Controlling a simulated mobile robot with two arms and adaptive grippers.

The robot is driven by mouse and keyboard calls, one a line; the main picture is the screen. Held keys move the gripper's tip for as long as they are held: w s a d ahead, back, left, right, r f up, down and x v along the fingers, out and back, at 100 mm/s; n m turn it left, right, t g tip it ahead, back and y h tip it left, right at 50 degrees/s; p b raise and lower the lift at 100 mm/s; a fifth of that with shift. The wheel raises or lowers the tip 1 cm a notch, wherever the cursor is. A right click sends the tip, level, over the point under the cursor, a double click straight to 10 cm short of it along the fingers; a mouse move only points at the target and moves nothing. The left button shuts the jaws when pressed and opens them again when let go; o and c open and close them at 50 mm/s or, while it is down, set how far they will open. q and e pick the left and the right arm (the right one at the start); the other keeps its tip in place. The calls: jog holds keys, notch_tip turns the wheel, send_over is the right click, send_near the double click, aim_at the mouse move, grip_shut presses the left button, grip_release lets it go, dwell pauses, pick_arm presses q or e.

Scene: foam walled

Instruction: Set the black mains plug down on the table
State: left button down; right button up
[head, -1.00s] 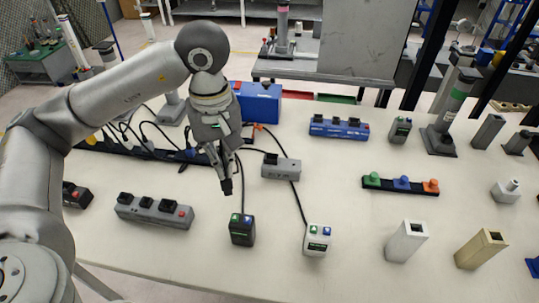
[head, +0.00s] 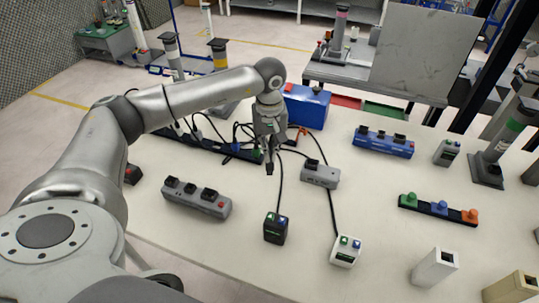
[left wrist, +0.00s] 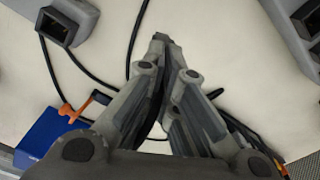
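My left gripper (head: 269,163) points down over the white table (head: 225,255), in the middle of the head view. Its fingers are close together around a small dark piece, which appears to be the black mains plug (head: 269,169). In the left wrist view the dark piece (left wrist: 160,39) shows at the fingertips, largely hidden by the fingers. Bare tabletop lies around the tips, and I cannot tell the exact gap beneath the plug. Black cables run beside the gripper. My right gripper is not in view.
A grey socket block (head: 320,176) stands just right of the gripper and a grey power strip (head: 197,197) to its left. A black box (head: 276,229) and a white box (head: 345,250) are in front. A blue case (head: 307,107) stands behind. Cables lie around.

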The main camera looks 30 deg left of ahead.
pick_arm(q)
notch_tip(320, 180, down, 3)
jog(key=shift+r+p, duration=0.1)
jog(key=shift+p, duration=0.4)
jog(key=shift+s, duration=0.1)
jog(key=shift+f+b, duration=0.25)
jog(key=shift+b, duration=0.05)
jog(key=c, duration=1.6)
grip_release()
jog(key=shift+r, duration=0.1)
jog(key=shift+c, duration=0.2)
